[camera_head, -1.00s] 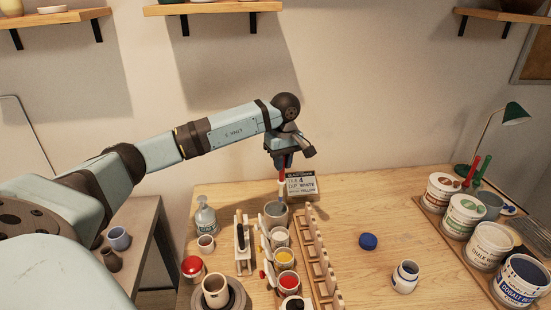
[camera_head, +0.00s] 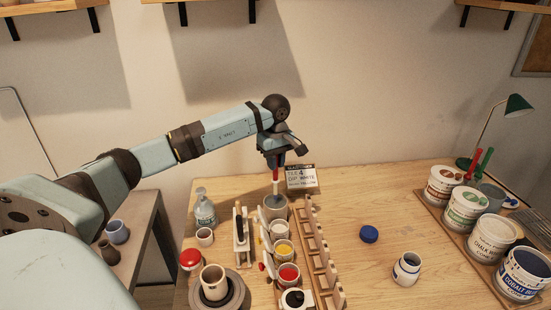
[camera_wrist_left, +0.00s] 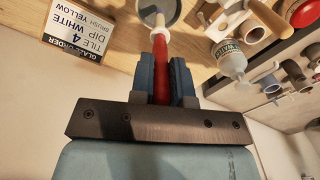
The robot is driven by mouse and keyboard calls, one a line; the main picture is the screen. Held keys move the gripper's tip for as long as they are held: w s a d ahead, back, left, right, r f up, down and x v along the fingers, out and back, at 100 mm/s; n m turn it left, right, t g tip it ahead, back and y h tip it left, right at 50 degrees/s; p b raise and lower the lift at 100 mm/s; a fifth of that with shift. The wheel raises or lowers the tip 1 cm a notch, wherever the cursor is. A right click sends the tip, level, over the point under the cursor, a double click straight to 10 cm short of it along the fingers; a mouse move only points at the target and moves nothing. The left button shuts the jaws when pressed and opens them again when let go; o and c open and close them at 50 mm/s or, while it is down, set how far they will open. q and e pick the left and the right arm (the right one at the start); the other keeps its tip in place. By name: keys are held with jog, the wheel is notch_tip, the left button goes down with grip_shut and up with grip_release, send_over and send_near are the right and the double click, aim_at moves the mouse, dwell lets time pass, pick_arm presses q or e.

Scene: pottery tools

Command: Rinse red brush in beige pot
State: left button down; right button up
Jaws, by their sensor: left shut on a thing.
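My left gripper (camera_head: 274,161) is shut on the red brush (camera_head: 275,176), which hangs upright, bristles down. The brush's pale lower part is at the mouth of a grey-beige pot (camera_head: 276,209) at the back of the table. In the left wrist view the red handle (camera_wrist_left: 161,83) sits between the gripper fingers (camera_wrist_left: 167,70), and the tip overlaps the pot's round grey opening (camera_wrist_left: 172,9). I cannot tell how deep the tip is. A second beige pot (camera_head: 213,284) stands on a dark wheel at the front left. My right gripper is not in view.
A glaze order card (camera_head: 301,178) stands just right of the brush.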

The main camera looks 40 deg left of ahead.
aim_at(276, 180)
pick_arm(q)
jog(key=shift+f+b, duration=1.5)
jog(key=shift+f, duration=0.95)
jog(key=shift+d, duration=0.1)
